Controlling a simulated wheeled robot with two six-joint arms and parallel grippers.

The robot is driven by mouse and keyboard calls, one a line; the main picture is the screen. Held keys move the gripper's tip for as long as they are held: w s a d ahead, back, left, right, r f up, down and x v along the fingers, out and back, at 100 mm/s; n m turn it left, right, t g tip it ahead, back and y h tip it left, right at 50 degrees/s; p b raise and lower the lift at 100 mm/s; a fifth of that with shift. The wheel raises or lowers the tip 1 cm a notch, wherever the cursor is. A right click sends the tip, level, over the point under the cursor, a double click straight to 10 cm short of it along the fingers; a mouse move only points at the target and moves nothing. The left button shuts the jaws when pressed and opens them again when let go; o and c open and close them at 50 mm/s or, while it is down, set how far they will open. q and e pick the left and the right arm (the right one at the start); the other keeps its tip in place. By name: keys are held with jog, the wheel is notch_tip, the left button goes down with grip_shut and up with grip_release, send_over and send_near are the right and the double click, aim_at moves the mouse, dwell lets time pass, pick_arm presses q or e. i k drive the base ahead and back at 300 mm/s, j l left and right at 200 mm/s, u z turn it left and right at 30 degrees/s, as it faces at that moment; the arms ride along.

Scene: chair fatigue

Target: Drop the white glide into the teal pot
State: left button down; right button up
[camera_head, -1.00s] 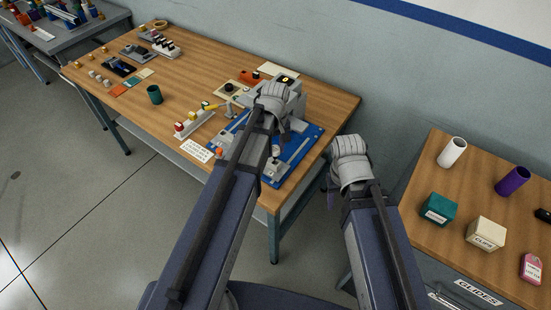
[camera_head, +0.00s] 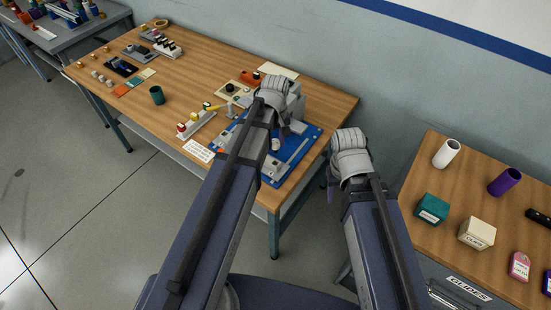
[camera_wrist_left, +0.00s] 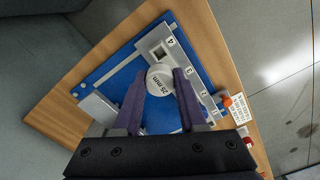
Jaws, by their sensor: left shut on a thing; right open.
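The teal pot (camera_head: 157,95) is a small dark green-teal cup, standing upright and open on the wooden table, left of my left arm. In the left wrist view, a pale round piece marked "25 mm" (camera_wrist_left: 159,79), which looks like the white glide, sits between the purple fingers of my left gripper (camera_wrist_left: 160,88). The gripper is shut on it, above the blue board (camera_wrist_left: 110,75). In the head view its white side shows below my left wrist (camera_head: 276,143). My right gripper (camera_head: 333,188) is open, right of the table edge, mostly hidden by its wrist.
A rack with coloured-topped pieces (camera_head: 198,121) and a white label card (camera_head: 199,151) lie between the board and the pot. Bare wood (camera_head: 185,75) surrounds the pot. A second table at right holds a teal box (camera_head: 432,209), a cream box (camera_head: 477,233) and upright tubes.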

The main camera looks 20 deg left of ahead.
aim_at(160, 101)
jog(key=u, duration=1.5)
jog(key=i+j+z, duration=0.1)
jog(key=z, duration=0.35)
jog(key=i+j+z, duration=0.1)
jog(key=z, duration=0.3)
jog(key=i+j+z, duration=0.15)
jog(key=j, duration=0.25)
jog(key=i+j+z, duration=0.15)
jog(key=j, duration=0.25)
jog(key=i+j+z, duration=0.2)
jog(key=j, duration=0.2)
jog(key=i+j+z, duration=0.15)
jog(key=j, duration=0.25)
jog(key=i+j, duration=0.1)
jog(key=j, duration=0.45)
jog(key=i+j, duration=0.1)
jog(key=j, duration=0.5)
